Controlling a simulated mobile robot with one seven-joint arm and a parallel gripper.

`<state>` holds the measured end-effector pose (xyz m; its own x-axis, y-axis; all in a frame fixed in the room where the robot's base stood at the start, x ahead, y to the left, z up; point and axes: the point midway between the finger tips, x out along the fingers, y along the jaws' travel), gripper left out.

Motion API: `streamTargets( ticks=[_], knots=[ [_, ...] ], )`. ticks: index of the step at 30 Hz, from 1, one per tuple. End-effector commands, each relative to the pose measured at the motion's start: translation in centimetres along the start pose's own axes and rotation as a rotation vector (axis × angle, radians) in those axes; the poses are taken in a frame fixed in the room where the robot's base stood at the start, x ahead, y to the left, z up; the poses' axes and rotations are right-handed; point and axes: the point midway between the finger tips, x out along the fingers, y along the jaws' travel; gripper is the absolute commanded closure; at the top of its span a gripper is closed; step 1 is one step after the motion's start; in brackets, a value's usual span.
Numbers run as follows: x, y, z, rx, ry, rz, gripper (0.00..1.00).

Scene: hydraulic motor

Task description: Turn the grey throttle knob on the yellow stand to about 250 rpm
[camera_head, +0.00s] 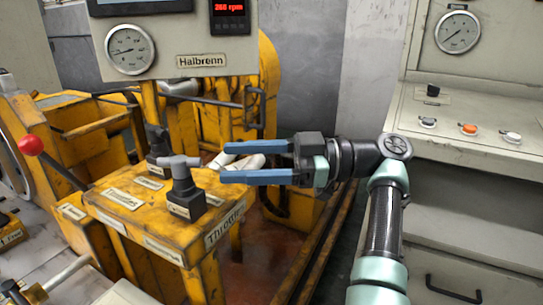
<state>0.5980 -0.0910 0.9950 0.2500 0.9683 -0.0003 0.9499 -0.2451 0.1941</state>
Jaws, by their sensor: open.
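The grey throttle knob (180,170) has a T-shaped top and stands on a dark base on the yellow stand (150,228). A "Throttle" label (224,226) is on the stand's right edge. The red display (228,8) at the top reads what looks like 268 rpm; the digits are small. My gripper (222,162) is open, with its two blue fingers pointing left. The fingertips are to the right of the knob and appear apart from it. Nothing is between the fingers that I can make out, apart from pale pipes in the background.
A second dark knob (157,140) stands behind the grey one. A red-balled lever (31,144) is at the left. The "Halbrenn" panel with a gauge (130,49) is above. A beige console (475,130) with buttons is at the right.

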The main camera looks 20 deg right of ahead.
Motion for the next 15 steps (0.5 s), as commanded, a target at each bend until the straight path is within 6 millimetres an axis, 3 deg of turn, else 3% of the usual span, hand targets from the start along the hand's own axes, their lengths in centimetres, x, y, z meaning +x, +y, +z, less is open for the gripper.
streamTargets(
  ticks=[5,15],
  knots=[
    [-3.4,0.0,-0.1,0.002,0.0,0.001,0.33],
    [-5.4,-0.1,0.1,0.001,-0.001,-0.001,0.33]
  ],
)
